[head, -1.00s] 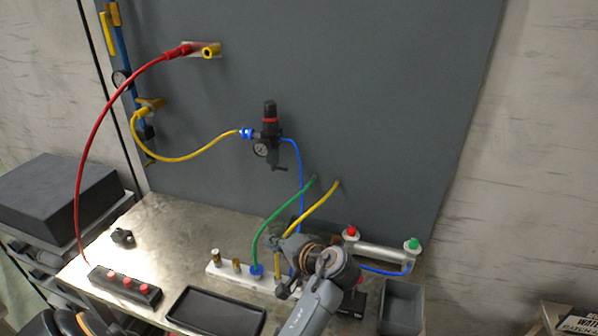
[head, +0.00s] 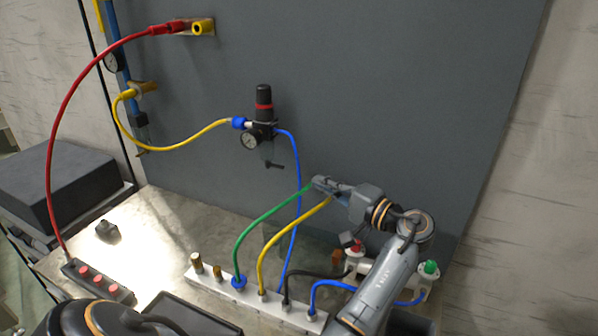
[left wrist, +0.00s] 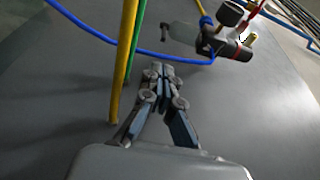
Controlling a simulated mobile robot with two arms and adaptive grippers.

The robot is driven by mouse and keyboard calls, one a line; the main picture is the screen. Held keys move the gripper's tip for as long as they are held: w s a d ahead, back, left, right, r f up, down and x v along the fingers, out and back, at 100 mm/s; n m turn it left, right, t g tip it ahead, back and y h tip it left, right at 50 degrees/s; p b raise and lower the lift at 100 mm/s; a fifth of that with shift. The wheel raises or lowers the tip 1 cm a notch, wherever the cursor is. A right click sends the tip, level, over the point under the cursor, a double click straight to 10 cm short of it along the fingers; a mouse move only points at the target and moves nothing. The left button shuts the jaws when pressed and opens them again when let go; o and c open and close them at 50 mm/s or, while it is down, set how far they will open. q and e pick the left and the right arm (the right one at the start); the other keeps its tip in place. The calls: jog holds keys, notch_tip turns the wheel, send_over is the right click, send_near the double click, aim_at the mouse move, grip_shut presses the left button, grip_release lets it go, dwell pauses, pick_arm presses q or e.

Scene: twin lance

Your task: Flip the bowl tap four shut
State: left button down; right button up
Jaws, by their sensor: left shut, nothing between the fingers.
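The filter regulator (head: 262,125) hangs on the grey panel, with a black knob on top and a round gauge. Its bowl (head: 267,150) is below, and the small dark bowl tap (head: 274,165) sticks out to the right at the bottom. My right gripper is not in view.
A green hose (head: 262,217) and a yellow hose (head: 285,232) run up to the panel by my left gripper. A blue hose (head: 298,185) drops from the regulator between it and my gripper. A white manifold (head: 212,279) stands on the bench. The panel's upper right is clear.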

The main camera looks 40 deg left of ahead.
aim_at(274, 166)
pick_arm(q)
jog(key=a+p, duration=0.4)
jog(key=a, duration=0.6)
jog(key=shift+w+f, duration=0.15)
jog(key=shift+w, duration=0.2)
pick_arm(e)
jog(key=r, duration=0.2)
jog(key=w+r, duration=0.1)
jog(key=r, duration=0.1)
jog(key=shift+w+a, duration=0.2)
pick_arm(q)
jog(key=shift+w+d, duration=0.1)
jog(key=shift+w, duration=0.05)
